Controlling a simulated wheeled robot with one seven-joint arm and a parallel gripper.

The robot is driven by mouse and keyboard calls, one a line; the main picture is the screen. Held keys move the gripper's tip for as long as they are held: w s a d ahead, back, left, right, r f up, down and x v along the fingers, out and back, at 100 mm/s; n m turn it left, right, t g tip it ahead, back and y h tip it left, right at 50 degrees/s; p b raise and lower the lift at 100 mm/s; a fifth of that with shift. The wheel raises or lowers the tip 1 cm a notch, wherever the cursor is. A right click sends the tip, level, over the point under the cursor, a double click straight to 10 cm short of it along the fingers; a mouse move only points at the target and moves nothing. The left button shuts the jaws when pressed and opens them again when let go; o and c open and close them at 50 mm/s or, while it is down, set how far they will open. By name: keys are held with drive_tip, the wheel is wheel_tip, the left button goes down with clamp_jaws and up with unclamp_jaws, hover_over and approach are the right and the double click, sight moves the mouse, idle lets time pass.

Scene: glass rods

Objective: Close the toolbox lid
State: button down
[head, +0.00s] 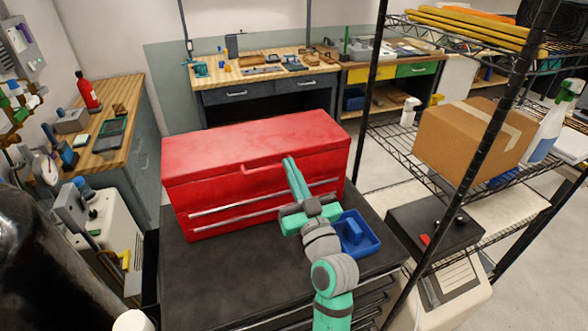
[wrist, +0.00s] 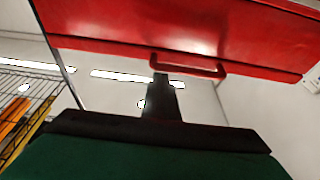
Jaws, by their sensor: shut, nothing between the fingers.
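The red toolbox (head: 200,204) stands on a black-topped cabinet in the middle of the head view. Its lid (head: 250,138) lies down over the body or nearly so; I cannot tell whether a small gap is left at the front. A red handle (head: 262,169) sticks out along the lid's front edge. My gripper (head: 289,161) is shut and empty, with its fingertips at the right part of this handle. In the wrist view the fingertips (wrist: 161,79) overlap the handle (wrist: 190,68) below the red lid (wrist: 190,30); contact is unclear.
A blue tray (head: 366,243) sits on the cabinet top (head: 215,275) right of my gripper. A wire shelf with a cardboard box (head: 470,138) and a spray bottle (head: 552,125) stands at right. Workbenches with tools line the back and left. The cabinet's front left is clear.

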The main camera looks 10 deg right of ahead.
drive_tip(key=shift+w+f, duration=0.2)
drive_tip(key=shift+f, duration=0.55)
wheel_tip(320, 180, up, 5)
drive_tip(key=s, duration=0.1)
drive_tip(key=f+v, duration=0.1)
drive_tip(key=v, duration=0.8)
drive_tip(key=shift+f, duration=0.45)
drive_tip(key=shift+d, duration=0.1)
